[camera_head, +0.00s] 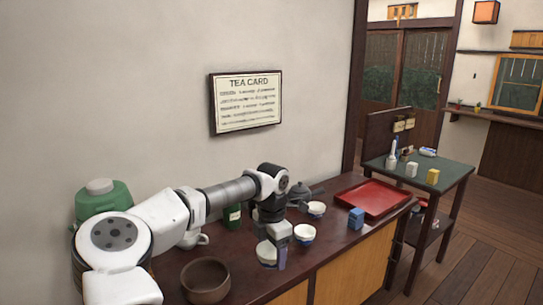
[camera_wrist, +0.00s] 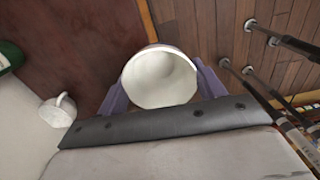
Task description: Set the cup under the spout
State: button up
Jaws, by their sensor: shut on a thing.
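A white cup (camera_wrist: 160,78) sits between the two fingers of my gripper (camera_wrist: 155,88) in the wrist view, its open mouth facing the camera. My gripper (camera_head: 275,252) is shut on this cup above the front part of the dark counter in the head view, where the cup shows as a pale shape (camera_head: 266,253) beside a finger. A green dispenser with a pale lid (camera_head: 103,194) stands at the left by the wall. My arm hides part of it, and I cannot make out its spout. The cup is well to the right of it.
A brown bowl (camera_head: 205,282), a white handled vessel (camera_head: 195,240) and a green canister (camera_head: 232,217) stand near my arm. Small bowls (camera_head: 305,233), a dark teapot (camera_head: 299,194), a blue box (camera_head: 356,218) and a red tray (camera_head: 372,198) are to the right.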

jog(key=s+f+m, duration=0.3)
jog(key=f+m, duration=0.5)
jog(key=f, duration=0.3)
jog(key=s+f+m, duration=0.4)
jog(key=f+m, duration=0.4)
jog(key=f, duration=0.4)
jog(key=s+f+m, duration=0.3)
jog(key=f+m, duration=0.5)
jog(key=f, duration=0.4)
jog(key=shift+s+f+m, duration=0.25)
jog(key=shift+s+m, duration=0.05)
jog(key=s+f, duration=0.4)
jog(key=f, duration=0.1)
jog(key=w+r, duration=0.4)
jog(key=r, duration=0.1)
jog(key=shift+w+r, duration=0.15)
